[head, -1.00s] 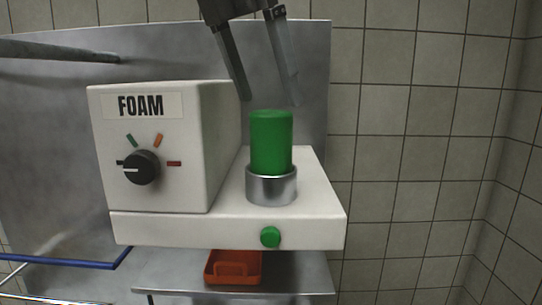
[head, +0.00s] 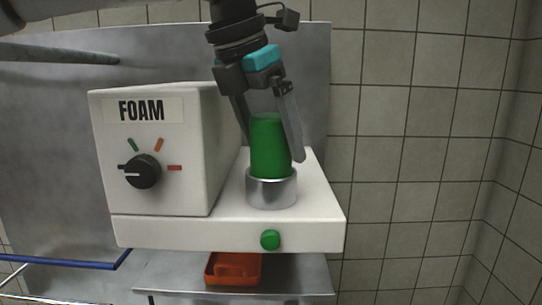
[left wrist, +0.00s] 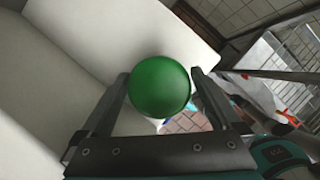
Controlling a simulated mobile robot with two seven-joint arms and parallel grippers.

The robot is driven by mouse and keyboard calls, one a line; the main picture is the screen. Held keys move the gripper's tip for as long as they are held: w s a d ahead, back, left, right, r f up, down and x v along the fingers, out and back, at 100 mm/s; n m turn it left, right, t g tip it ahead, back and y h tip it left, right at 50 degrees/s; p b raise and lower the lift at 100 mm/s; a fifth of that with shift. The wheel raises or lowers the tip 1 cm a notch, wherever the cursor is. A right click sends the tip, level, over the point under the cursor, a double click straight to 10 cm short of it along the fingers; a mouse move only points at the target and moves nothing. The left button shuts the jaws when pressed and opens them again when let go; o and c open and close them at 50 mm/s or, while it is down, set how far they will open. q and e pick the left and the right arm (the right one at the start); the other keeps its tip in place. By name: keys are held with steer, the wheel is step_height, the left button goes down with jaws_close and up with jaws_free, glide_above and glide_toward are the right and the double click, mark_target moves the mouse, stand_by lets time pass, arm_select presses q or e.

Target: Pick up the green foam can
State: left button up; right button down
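The green foam can (head: 269,150) stands upright in a silver ring holder (head: 271,189) on the white foam machine (head: 228,228). My left gripper (head: 274,150) has come down from above, with one finger on each side of the can. In the left wrist view the can's round top (left wrist: 160,87) lies between the two fingers (left wrist: 158,88). The fingers look spread; a gap shows beside the can near the right finger, and I cannot tell whether the left one touches.
The machine's box with the FOAM label and a black dial (head: 142,171) rises close to the left of the can. A green button (head: 270,240) is on the front edge. An orange container (head: 234,268) sits below. Right of the machine is free room before the tiled wall.

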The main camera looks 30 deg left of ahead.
arm_select(q)
steer(key=shift+r, duration=0.1)
jaws_close()
stand_by(0.5)
